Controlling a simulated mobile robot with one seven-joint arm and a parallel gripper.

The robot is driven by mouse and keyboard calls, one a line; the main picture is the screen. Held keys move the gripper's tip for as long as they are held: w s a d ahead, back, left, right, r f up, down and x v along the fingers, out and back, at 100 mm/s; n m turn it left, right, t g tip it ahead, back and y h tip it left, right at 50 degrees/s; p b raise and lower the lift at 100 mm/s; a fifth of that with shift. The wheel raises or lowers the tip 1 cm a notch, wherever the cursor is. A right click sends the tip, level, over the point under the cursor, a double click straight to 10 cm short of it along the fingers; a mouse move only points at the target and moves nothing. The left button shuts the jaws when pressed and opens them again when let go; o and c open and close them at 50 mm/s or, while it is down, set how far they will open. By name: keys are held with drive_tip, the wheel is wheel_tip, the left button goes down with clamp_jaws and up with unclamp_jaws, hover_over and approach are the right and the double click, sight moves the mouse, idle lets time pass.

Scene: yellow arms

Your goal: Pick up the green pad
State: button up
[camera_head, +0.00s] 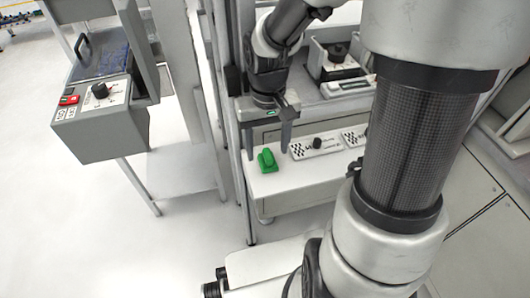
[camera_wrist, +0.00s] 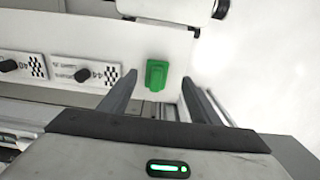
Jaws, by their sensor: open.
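The green pad (camera_head: 267,160) is a small green block on a white ledge (camera_head: 285,181), near the ledge's left end in the head view. In the wrist view the green pad (camera_wrist: 157,74) shows between and a little beyond the two fingertips. My gripper (camera_head: 268,156) is open, with its dark fingers pointing down on either side of the pad in the head view. My gripper also shows in the wrist view (camera_wrist: 158,84), its fingers apart and empty. I cannot tell whether a finger touches the pad.
Two white panels with black knobs, one here (camera_head: 316,144), sit on the ledge right of the pad. A metal frame post (camera_head: 240,150) stands close on the left. A grey control box (camera_head: 105,115) is further left. Open floor lies at the lower left.

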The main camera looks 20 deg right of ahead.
sight(269, 157)
drive_tip(key=f, duration=0.1)
drive_tip(key=f+b, duration=0.1)
drive_tip(key=f, duration=0.3)
drive_tip(key=shift+w+d+b, duration=0.1)
drive_tip(key=shift+d+b, duration=0.2)
drive_tip(key=shift+b, duration=0.05)
drive_tip(key=c, duration=1.2)
drive_tip(key=shift+r, duration=0.1)
drive_tip(key=shift+r, duration=0.1)
